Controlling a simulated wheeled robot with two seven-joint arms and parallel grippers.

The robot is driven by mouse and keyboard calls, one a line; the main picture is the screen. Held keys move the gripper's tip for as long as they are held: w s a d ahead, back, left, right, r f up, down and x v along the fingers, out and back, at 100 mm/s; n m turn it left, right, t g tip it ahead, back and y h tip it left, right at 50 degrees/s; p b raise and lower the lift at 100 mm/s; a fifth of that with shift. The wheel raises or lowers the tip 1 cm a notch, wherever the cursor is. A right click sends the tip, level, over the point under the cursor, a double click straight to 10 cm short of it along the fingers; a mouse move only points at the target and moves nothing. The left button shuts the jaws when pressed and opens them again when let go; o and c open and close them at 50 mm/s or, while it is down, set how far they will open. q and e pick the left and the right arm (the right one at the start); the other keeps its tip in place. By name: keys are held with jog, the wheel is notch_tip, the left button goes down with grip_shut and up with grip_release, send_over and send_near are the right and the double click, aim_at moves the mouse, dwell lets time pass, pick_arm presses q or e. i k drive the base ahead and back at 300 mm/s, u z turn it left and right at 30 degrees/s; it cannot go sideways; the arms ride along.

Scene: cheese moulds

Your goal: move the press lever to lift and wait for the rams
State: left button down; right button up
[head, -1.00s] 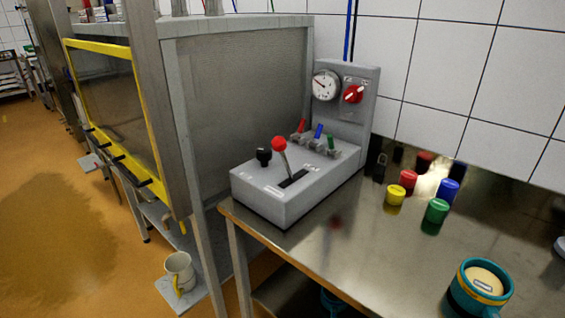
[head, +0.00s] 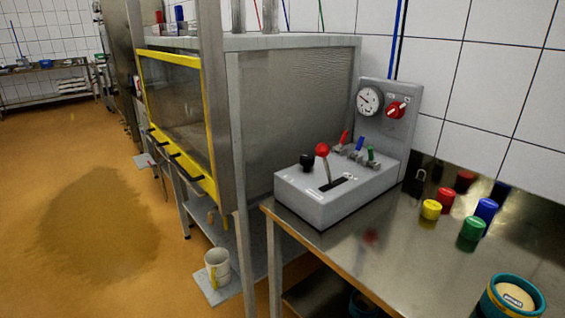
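The press lever (head: 323,163) has a red ball knob and stands in a dark slot on top of the grey control box (head: 318,207). It leans slightly toward the knob end, and the labels by the slot are too small to read. The control box sits on the left end of the steel table. The press (head: 290,120) stands to the left of the box, with a yellow-framed clear guard (head: 176,104) on its front. The rams are not clearly visible; parts of rods (head: 270,14) show at the top. Neither gripper is in view.
Coloured caps (head: 472,230) and a teal cup (head: 497,298) stand on the table. A jug (head: 218,268) is low down. The floor at left is open.

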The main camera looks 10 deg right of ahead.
aim_at(323, 149)
jog(key=u, duration=3.9)
jog(key=i, duration=0.1)
jog(key=z, duration=2.9)
jog(key=i, duration=0.9)
jog(key=z, duration=0.65)
